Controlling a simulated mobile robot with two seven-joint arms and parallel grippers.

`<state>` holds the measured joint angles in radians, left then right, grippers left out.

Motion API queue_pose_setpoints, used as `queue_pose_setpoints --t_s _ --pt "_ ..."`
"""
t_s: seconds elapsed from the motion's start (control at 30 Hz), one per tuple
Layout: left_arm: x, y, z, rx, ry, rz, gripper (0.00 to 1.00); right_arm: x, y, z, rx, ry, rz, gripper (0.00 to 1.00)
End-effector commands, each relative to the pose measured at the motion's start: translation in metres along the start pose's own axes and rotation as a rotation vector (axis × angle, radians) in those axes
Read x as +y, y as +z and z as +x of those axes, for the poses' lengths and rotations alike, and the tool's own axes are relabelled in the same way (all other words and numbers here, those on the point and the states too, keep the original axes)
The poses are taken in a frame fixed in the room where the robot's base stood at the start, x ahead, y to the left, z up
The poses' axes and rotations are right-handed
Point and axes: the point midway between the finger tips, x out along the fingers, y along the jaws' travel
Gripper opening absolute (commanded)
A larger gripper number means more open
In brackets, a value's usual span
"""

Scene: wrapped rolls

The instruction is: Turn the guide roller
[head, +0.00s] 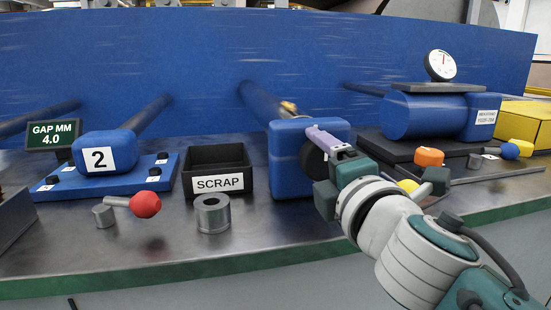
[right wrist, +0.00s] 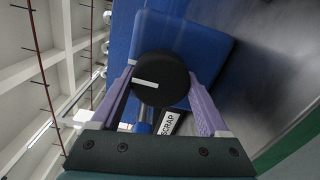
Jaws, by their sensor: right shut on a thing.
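A black round knob (right wrist: 165,92) with a white line across its face sits on the front of a blue block (head: 283,170). No label names the guide roller; a dark roller-like bar (head: 262,103) runs back behind this block. My right gripper (head: 317,152) is at the knob, its purple fingers on either side of it and shut on it. In the right wrist view the white line lies nearly level. In the head view the gripper hides part of the knob (head: 311,160). My left gripper is not in view.
Left of the block stand a black SCRAP bin (head: 218,159), a grey metal ring (head: 212,214) and a red-ended lever (head: 145,204). A blue unit marked 2 (head: 104,154) is further left. A dial gauge (head: 441,65) and an orange knob (head: 429,157) are at the right.

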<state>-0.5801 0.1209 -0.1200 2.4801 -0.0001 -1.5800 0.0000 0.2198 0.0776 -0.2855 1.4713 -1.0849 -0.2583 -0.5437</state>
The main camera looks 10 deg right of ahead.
Motion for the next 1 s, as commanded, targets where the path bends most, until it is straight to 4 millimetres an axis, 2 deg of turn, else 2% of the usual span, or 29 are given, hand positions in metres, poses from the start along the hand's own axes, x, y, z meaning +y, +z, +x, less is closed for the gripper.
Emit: queue_pose_setpoints --t_s 0.1,0.13,0.3,0.57,0.67,0.77,1.0 --pt "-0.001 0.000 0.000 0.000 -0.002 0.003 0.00 0.000 0.001 0.000 -0.002 0.000 0.001 0.23" --pt "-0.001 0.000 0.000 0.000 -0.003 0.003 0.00 0.000 0.001 0.000 -0.002 0.000 0.001 0.80" --pt "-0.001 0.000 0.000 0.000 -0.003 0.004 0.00 0.000 0.000 0.000 -0.001 0.000 0.001 0.99" --pt "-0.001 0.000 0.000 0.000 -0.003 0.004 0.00 0.000 0.000 -0.001 0.000 0.000 0.002 1.00" --pt "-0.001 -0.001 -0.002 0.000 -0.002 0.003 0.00 0.000 0.000 -0.007 0.000 -0.001 0.002 1.00" --pt "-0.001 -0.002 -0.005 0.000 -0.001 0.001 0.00 0.000 0.000 -0.021 0.001 -0.002 0.002 1.00" --pt "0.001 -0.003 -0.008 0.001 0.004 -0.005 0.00 -0.001 0.000 -0.067 0.000 -0.003 0.002 1.00"
